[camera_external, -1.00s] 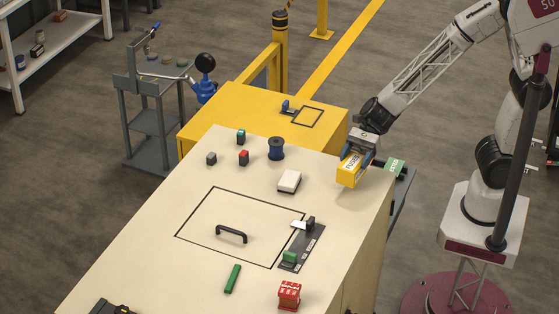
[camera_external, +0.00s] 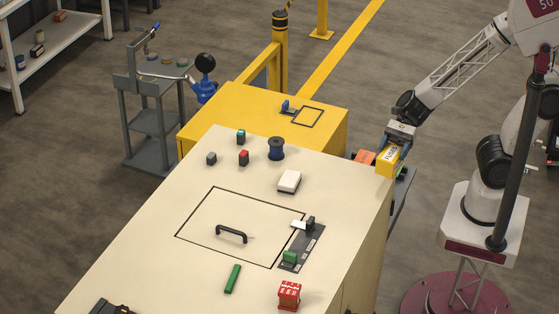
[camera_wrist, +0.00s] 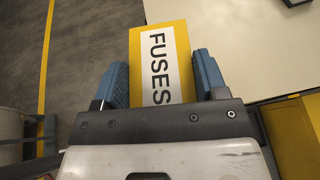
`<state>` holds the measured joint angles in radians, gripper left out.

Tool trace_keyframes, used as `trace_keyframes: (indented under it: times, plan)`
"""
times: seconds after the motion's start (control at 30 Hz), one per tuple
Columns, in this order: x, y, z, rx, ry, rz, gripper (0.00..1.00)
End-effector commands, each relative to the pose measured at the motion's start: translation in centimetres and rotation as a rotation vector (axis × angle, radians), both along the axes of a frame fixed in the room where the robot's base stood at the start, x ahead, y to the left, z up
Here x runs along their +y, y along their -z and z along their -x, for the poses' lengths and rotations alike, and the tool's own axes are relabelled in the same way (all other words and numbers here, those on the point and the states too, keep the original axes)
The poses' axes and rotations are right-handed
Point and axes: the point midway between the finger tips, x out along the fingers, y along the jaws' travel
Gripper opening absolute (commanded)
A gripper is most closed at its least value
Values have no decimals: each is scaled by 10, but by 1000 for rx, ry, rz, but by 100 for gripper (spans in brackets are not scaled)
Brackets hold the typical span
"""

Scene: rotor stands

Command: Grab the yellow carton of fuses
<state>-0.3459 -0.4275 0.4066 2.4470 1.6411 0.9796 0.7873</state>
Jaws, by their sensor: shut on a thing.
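The yellow carton of fuses (camera_external: 388,162) is a small box with a white label reading FUSES. My gripper (camera_external: 398,150) is shut on it, at the right edge of the cream cabinet top in the external view. In the wrist view the carton (camera_wrist: 160,65) sits between the two blue finger pads of my gripper (camera_wrist: 163,80), its label facing the camera. The carton appears held up beside the cabinet edge, with floor to its left in the wrist view.
An orange item (camera_external: 364,157) lies partly hidden behind the carton. A yellow cabinet (camera_external: 235,105) stands behind.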

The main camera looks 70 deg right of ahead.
Motion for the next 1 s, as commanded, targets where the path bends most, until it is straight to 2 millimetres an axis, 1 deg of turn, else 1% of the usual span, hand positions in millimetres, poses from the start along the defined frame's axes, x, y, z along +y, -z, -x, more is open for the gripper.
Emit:
trace_keyframes:
  times: [0.23, 0.8, 0.93, 1.0]
  plan:
    - [-3, -1, 5, 0, 0, 0, 37]
    - [-3, -1, 5, -1, 0, 0, 37]
    - [-3, -4, 4, -2, -1, 0, 37]
    - [-3, -9, 4, -3, 0, -1, 37]
